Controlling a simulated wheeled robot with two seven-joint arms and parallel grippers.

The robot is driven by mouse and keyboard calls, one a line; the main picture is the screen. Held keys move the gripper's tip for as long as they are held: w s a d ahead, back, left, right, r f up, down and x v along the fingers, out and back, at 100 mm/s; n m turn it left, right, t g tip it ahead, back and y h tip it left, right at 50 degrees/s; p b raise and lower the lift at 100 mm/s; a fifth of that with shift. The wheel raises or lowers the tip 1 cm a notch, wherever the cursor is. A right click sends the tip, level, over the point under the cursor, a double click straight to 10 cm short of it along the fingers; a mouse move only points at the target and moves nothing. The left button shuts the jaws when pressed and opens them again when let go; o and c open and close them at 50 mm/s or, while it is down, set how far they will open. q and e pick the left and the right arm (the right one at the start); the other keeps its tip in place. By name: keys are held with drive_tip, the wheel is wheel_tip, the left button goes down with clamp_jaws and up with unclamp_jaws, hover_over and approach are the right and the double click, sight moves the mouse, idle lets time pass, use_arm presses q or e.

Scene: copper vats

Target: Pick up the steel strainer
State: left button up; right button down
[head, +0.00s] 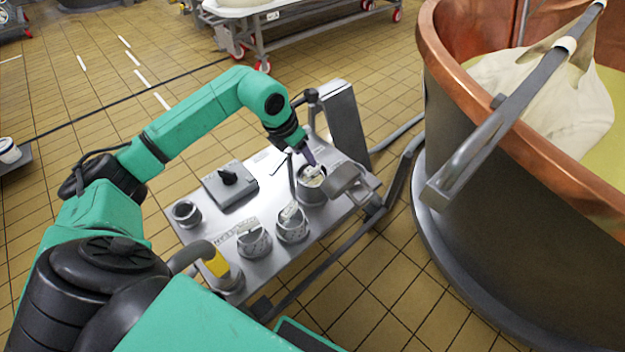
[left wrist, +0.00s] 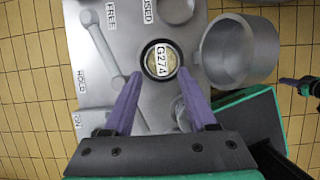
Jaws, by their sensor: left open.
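My left gripper (head: 306,157) is open and points down over the far end of a grey steel panel (head: 212,238). Its two purple fingers (left wrist: 160,90) stand apart in the left wrist view with nothing between the tips. Just beyond them is a round dark-rimmed piece with a pale top marked G274 (left wrist: 161,61); in the head view a round cup (head: 311,186) is below the gripper. Beside it is a wide grey steel cup (left wrist: 241,50).
Several round cups (head: 254,240) and a block with a black knob (head: 231,180) are on the panel. A grey upright box (head: 346,122) stands behind. A large copper-rimmed vat (head: 480,95) is at the right.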

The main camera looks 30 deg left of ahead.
sight(311, 176)
use_arm(q)
drive_tip(key=x, duration=0.8)
drive_tip(key=shift+d+f+b, duration=0.1)
drive_tip(key=shift+f+b, duration=0.2)
drive_tip(key=shift+b, duration=0.05)
drive_tip(key=shift+r, duration=0.1)
clamp_jaws()
